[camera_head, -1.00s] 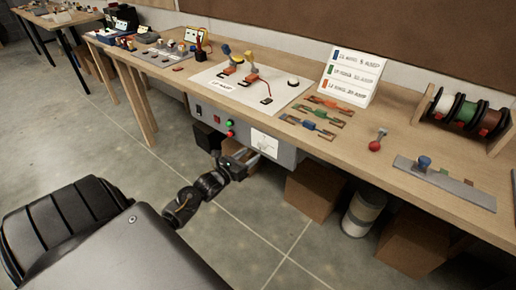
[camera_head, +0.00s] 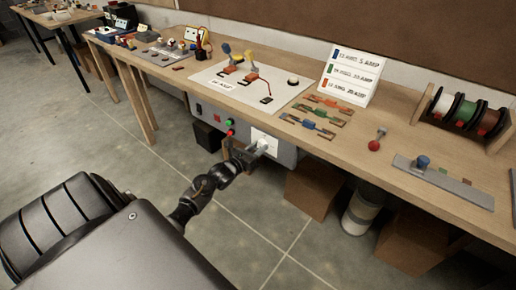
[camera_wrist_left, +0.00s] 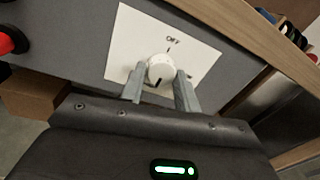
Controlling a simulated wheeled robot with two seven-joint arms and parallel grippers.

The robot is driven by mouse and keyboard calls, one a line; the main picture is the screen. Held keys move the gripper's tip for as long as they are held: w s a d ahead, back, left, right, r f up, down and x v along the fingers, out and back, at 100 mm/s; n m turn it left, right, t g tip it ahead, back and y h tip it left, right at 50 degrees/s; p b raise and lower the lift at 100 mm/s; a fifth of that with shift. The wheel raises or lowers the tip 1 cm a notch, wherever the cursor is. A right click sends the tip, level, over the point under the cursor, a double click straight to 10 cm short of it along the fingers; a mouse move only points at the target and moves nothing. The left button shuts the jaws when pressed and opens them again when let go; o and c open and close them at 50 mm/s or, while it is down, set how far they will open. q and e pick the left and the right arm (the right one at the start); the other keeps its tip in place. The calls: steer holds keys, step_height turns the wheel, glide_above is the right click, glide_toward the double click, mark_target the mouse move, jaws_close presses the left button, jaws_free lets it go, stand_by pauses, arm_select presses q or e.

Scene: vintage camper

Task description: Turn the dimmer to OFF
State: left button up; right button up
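The dimmer is a round white knob (camera_wrist_left: 160,72) on a white plate (camera_wrist_left: 125,62) on the grey front panel. "OFF" and a short tick are printed above the knob in the left wrist view. The knob's dark mark is at its lower edge, on the side away from OFF. My left gripper (camera_wrist_left: 160,82) is open, with one finger on each side of the knob and narrow gaps seeming to show. In the head view my left gripper (camera_head: 256,150) is at the white plate (camera_head: 268,138), and the knob is hard to make out. My right gripper is not in view.
A red button (camera_head: 230,132) and green button (camera_head: 229,122) sit left of the plate. The wooden bench top (camera_head: 320,150) overhangs the panel. Below stand a cardboard box (camera_head: 313,190) and a white-grey bucket (camera_head: 362,212). The floor in front is clear.

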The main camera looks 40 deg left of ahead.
arm_select(q)
steer(key=shift+c, duration=0.9)
